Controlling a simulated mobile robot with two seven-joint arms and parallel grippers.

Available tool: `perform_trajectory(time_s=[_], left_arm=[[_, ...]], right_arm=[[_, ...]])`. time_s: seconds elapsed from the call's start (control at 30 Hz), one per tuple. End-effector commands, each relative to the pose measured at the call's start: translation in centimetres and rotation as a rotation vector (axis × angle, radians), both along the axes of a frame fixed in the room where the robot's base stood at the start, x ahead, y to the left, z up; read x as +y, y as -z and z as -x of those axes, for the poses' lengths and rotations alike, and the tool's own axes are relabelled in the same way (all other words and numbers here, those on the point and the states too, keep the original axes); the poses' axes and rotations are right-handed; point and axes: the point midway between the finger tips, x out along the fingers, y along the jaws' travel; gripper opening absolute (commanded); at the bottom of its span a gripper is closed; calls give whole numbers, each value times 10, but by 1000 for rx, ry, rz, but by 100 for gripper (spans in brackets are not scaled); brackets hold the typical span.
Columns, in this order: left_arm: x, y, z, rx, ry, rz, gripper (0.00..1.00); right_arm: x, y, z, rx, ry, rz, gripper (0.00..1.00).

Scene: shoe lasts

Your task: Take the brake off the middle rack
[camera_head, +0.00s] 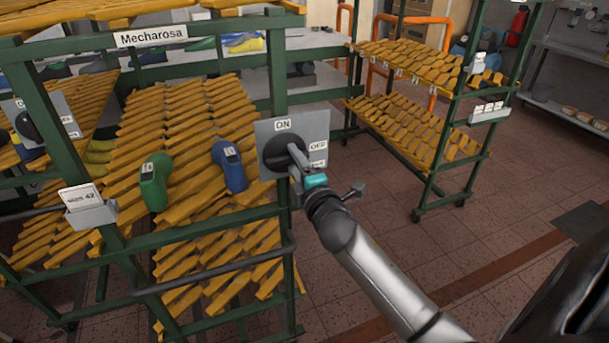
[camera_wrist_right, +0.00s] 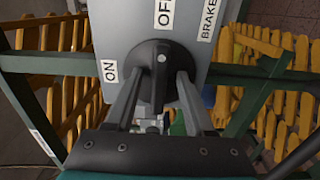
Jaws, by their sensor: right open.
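The brake panel (camera_head: 319,127) is a grey plate on the right front post of the green rack labelled Mecharosa. It carries a black rotary knob (camera_head: 278,154) and the labels ON, OFF and BRAKE. My right gripper (camera_head: 297,160) is at the knob. In the right wrist view, its two fingers (camera_wrist_right: 157,90) stand apart on either side of the knob's raised grip (camera_wrist_right: 159,80). I cannot tell whether they touch it. The ON label (camera_wrist_right: 109,71) is left of the knob and the OFF label (camera_wrist_right: 164,14) above it. The knob's exact setting is unclear. My left gripper is out of view.
The rack holds a green last (camera_head: 154,183) and a blue last (camera_head: 231,166) on yellow slats. A neighbouring rack at left has a similar panel (camera_head: 60,112). Another rack (camera_head: 428,140) stands at the right back. The tiled floor (camera_head: 480,240) between is clear.

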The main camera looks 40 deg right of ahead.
Motion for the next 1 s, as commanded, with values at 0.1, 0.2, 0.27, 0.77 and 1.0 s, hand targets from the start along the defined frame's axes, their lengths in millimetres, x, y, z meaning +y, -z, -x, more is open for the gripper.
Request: perform_trajectory(time_s=[0.1,0.2,0.27,0.77,1.0], left_arm=[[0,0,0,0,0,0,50],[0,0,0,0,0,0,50],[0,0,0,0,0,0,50],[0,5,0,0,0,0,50],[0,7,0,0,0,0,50]], right_arm=[[3,1,11,2,0,0,54],[6,1,25,3,0,-2,54],[9,2,35,2,-1,-3,54],[28,2,116,2,1,-4,54],[34,1,140,1,1,-2,54]])
